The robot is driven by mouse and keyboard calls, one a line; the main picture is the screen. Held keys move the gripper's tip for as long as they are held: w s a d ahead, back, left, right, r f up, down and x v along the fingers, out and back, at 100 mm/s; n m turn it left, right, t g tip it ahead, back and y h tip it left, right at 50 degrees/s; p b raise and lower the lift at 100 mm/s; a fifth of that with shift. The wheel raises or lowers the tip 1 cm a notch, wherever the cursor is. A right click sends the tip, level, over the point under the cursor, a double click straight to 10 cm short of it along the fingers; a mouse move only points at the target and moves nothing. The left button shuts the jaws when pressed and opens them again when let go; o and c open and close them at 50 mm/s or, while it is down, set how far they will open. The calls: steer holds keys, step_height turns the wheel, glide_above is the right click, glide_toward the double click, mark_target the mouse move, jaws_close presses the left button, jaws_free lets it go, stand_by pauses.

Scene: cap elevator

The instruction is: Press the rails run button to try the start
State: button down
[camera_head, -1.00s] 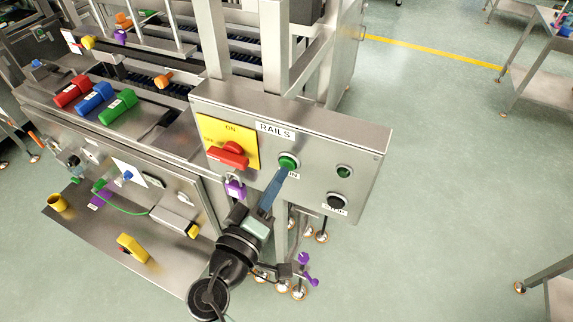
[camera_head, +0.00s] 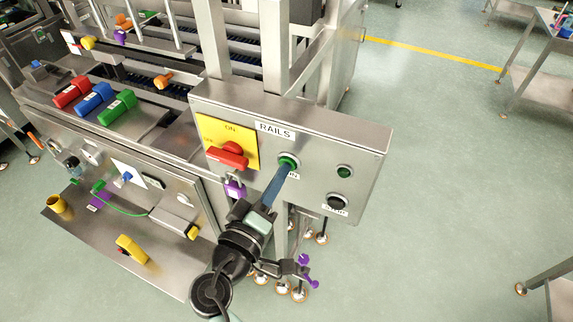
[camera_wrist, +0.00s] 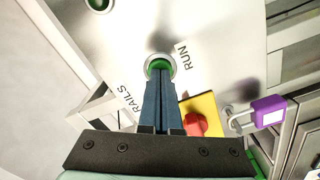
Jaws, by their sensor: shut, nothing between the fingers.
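The rails control box (camera_head: 335,135) is a steel panel labelled RAILS. The green run button (camera_head: 288,161) sits in a metal ring below that label. In the wrist view the run button (camera_wrist: 159,66) lies right at the tips of my gripper, beside the word RUN. My gripper (camera_head: 286,172) is shut and empty, its blue fingers together and pointing at the button. The tips overlap the button's lower edge in both views. I cannot tell whether they touch it or how far it is pressed.
A red rotary switch (camera_head: 230,155) on a yellow plate, with a purple padlock (camera_head: 234,189), is left of the button. A dark green lamp (camera_head: 344,172) and a black button (camera_head: 337,202) are to its right. Red, blue and green handled blocks lie on the machine at left.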

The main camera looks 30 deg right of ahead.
steer(key=shift+w+d, duration=0.15)
steer(key=shift+d, duration=0.05)
steer(key=shift+a, duration=0.15)
steer(key=shift+b+v, duration=0.4)
steer(key=shift+v, duration=2.3)
